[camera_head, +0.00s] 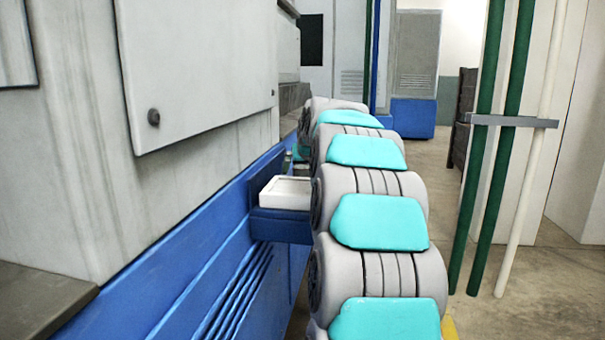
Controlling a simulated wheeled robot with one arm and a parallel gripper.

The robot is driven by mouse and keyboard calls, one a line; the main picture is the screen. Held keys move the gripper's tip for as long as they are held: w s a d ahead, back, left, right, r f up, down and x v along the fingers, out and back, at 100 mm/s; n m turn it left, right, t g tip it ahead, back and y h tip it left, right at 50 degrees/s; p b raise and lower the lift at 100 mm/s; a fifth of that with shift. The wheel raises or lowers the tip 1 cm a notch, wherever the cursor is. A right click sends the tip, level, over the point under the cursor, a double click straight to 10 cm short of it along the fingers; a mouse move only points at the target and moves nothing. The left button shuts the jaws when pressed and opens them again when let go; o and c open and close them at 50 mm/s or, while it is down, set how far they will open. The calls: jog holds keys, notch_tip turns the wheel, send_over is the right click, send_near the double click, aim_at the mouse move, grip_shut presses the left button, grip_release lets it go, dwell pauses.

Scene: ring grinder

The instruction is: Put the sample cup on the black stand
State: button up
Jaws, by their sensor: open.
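I cannot make out the sample cup or the black stand in the head view. Small dark and greenish shapes (299,152) show just behind the white tray, partly covered by my arm, too small to tell what they are. My own arm, grey links with turquoise pads, runs up the middle of the picture and away from the camera. My gripper is not visible; the far end of the arm is hidden behind its own links.
A shallow white tray (286,193) sits on a blue shelf (279,225) fixed to the large grey and blue machine (205,190) on the left, close beside my arm. Green and white pipes (501,150) stand on the right. Floor (535,275) shows clear at lower right.

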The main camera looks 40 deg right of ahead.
jog(key=shift+c, duration=0.3)
grip_shut()
dwell(0.4)
jog(key=shift+r, duration=0.1)
